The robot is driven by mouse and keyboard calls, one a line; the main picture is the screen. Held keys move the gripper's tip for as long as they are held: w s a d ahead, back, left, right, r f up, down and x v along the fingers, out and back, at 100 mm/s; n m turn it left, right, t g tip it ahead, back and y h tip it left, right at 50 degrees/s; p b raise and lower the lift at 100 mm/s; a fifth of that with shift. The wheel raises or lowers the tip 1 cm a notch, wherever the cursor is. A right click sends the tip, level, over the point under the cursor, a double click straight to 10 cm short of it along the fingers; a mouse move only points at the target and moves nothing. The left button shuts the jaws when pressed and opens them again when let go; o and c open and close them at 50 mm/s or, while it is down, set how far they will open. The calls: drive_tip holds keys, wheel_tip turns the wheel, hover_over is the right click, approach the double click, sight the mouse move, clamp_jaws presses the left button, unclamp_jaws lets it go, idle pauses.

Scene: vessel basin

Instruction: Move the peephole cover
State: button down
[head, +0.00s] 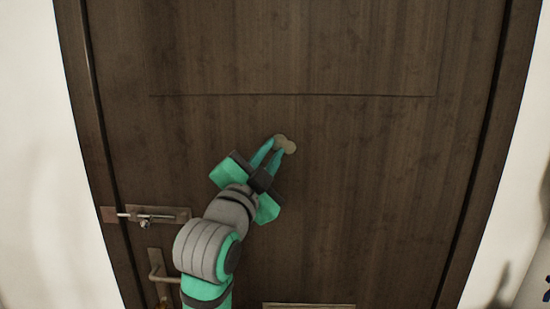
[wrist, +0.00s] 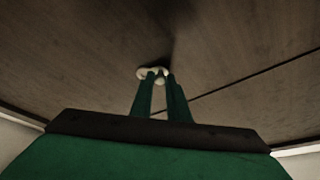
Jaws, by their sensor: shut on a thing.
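The peephole cover (head: 290,147) is a small brass-coloured round piece on the dark wooden door. It sits beside a second round brass part (head: 280,139), overlapping it; I cannot tell which of the two is the swinging disc. My gripper (head: 277,146) reaches up from below with its green fingertips at the brass piece, shut on it. In the wrist view the fingers (wrist: 160,83) meet the pale brass cover (wrist: 150,73), and the fingertips hide part of it.
The dark door (head: 370,180) fills most of the head view. A sliding bolt (head: 145,215) and a lever handle (head: 158,275) are at the lower left, close to my arm. A brass plate edge (head: 308,306) shows at the bottom. The door surface right of the cover is clear.

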drive_tip(key=shift+a+r+m+g+h, duration=0.1)
drive_tip(key=shift+r+m+g+h, duration=0.15)
drive_tip(key=shift+m, duration=0.45)
drive_tip(key=shift+a+r+m+g+h, duration=0.15)
drive_tip(key=shift+r+m+g, duration=0.15)
drive_tip(key=shift+m, duration=0.4)
drive_tip(key=shift+d, duration=0.1)
drive_tip(key=c, duration=1.7)
unclamp_jaws()
drive_tip(key=shift+s, duration=0.1)
drive_tip(key=shift+v, duration=5.35)
